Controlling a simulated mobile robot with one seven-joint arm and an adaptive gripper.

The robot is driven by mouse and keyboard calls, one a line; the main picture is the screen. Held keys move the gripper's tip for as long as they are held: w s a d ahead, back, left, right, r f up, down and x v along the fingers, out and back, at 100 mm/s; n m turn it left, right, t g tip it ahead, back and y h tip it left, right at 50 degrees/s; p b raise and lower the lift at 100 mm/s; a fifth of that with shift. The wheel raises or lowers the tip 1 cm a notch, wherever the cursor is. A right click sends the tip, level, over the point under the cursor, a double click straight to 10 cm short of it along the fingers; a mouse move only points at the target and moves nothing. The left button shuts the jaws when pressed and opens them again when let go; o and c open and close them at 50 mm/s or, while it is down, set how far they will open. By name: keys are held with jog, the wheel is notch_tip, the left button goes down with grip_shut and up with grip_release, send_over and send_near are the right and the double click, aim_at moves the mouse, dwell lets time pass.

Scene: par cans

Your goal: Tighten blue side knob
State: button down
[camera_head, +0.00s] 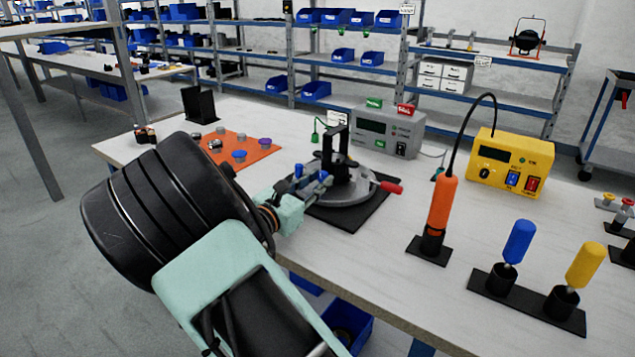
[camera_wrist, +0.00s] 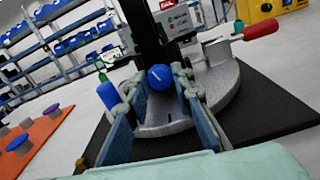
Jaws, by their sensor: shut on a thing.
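The blue side knob (camera_wrist: 160,77) has a white line on its face and sits low on the side of a black upright bracket (camera_wrist: 152,40). The bracket also shows in the head view (camera_head: 329,150), standing on a round grey base (camera_head: 350,192) with a red-handled lever (camera_head: 389,187). My gripper (camera_head: 311,184) reaches in from the left, low over the base. In the wrist view my gripper (camera_wrist: 157,88) has its two fingers on either side of the knob, shut on it. The knob's contact with the finger pads is partly hidden.
A black mat (camera_head: 365,217) lies under the fixture. An orange mat (camera_head: 262,150) with several knobs is at the left. A grey box (camera_head: 389,129) and yellow box (camera_head: 510,160) stand behind. An orange screwdriver (camera_head: 441,205) and blue (camera_head: 518,240) and yellow (camera_head: 583,265) handled tools stand right.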

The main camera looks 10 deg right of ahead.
jog(key=m+b, duration=0.1)
jog(key=m, duration=0.1)
jog(key=shift+f+m, duration=0.2)
jog(key=shift+m, duration=0.2)
jog(key=shift+r+m+b, duration=0.15)
jog(key=shift+m+b, duration=0.25)
jog(key=shift+m, duration=0.2)
jog(key=c, duration=1.7)
grip_release()
jog(key=shift+o, duration=0.2)
jog(key=v, duration=1.2)
jog(key=shift+s, duration=0.1)
